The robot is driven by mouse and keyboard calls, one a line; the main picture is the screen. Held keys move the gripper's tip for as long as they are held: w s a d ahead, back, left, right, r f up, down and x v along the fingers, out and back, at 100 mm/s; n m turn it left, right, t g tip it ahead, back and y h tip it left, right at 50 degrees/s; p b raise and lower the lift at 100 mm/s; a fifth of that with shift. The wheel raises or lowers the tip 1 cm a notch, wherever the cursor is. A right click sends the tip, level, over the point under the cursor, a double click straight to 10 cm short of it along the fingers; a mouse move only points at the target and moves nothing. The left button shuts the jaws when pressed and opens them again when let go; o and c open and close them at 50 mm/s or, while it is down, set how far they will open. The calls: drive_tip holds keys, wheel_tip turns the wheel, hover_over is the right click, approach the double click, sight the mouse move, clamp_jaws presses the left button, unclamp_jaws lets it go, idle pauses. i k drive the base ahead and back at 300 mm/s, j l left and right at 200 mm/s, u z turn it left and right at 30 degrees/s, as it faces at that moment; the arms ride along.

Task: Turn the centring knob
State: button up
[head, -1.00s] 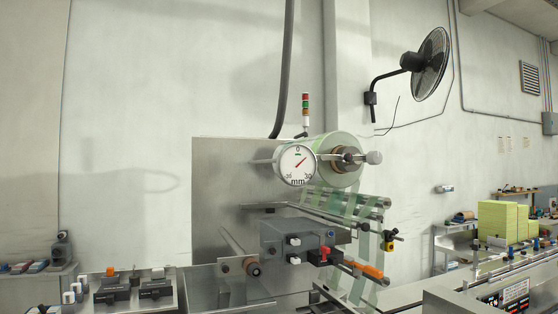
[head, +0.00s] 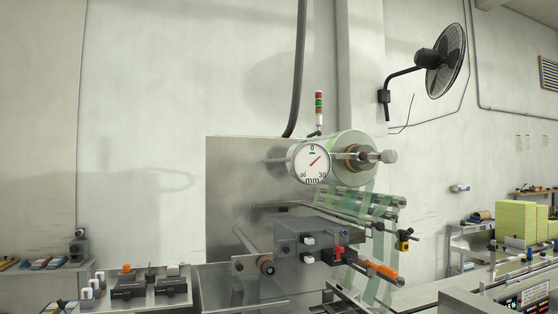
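A pale grey round knob (head: 389,156) sits at the right end of the spindle through the film reel (head: 352,144); it looks like the centring knob. Beside the reel is a white round dial (head: 311,163) marked in mm, with 0 at the top, -30 at lower left and 30 at lower right. Its red needle points up and right, between 0 and 30. A small green mark shows just under the 0. My gripper is not in view, and nothing touches the knob.
Below the reel are film rollers (head: 380,203), a grey control box (head: 304,237) and an orange handle (head: 382,269) jutting right. A wall fan (head: 446,60) hangs at upper right. Benches stand left and right. The space around the knob looks clear.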

sight(388, 156)
drive_tip(key=i+z, duration=0.35)
drive_tip(key=i+j+z, duration=0.15)
drive_tip(key=z, duration=0.25)
drive_tip(key=k, duration=0.1)
drive_tip(key=i, duration=0.1)
